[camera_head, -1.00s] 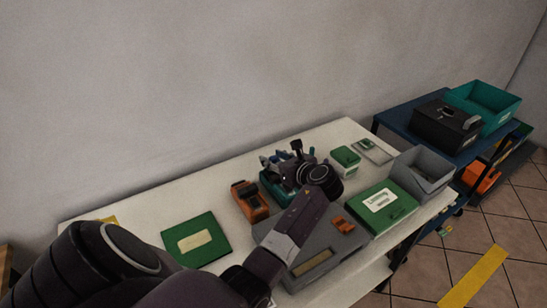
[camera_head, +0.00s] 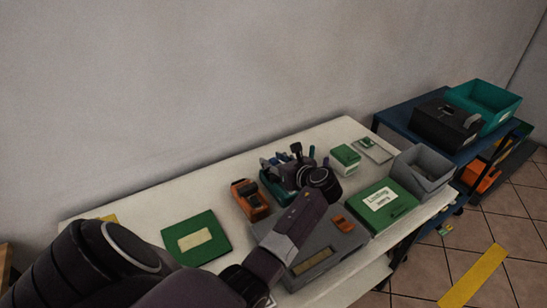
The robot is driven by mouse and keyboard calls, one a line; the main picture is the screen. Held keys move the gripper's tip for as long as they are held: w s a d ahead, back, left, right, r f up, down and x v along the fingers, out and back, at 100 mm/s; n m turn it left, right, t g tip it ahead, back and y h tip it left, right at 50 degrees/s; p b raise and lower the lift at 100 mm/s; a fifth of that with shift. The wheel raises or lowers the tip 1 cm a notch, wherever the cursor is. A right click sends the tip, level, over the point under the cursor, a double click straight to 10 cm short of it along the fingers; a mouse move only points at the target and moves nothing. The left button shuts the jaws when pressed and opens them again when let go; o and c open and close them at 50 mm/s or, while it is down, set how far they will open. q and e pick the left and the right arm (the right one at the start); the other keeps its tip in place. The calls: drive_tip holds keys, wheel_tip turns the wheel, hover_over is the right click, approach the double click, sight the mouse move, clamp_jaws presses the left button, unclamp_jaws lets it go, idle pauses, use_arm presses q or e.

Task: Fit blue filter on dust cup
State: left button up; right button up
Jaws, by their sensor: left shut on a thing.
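My left arm reaches over the white table (camera_head: 112,238). My left gripper (camera_head: 283,165) points away from me at a teal holder (camera_head: 276,190) near the middle of the table. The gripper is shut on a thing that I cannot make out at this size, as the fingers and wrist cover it. I cannot pick out the blue filter or the dust cup with certainty. Several small upright things show around the fingers. My right gripper is not in view.
An orange device (camera_head: 249,198) stands left of the holder. A green case (camera_head: 196,239) lies further left. A grey case (camera_head: 338,254) lies under my forearm. To the right are a labelled green case (camera_head: 405,212), a small green box (camera_head: 345,158) and a grey bin (camera_head: 426,168).

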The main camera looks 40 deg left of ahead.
use_arm(q)
drive_tip(key=shift+f, duration=0.2)
drive_tip(key=shift+f, duration=0.55)
drive_tip(key=o, duration=0.9)
drive_tip(key=shift+c, duration=0.2)
drive_tip(key=shift+r+p, duration=1.1)
drive_tip(key=shift+p, duration=0.35)
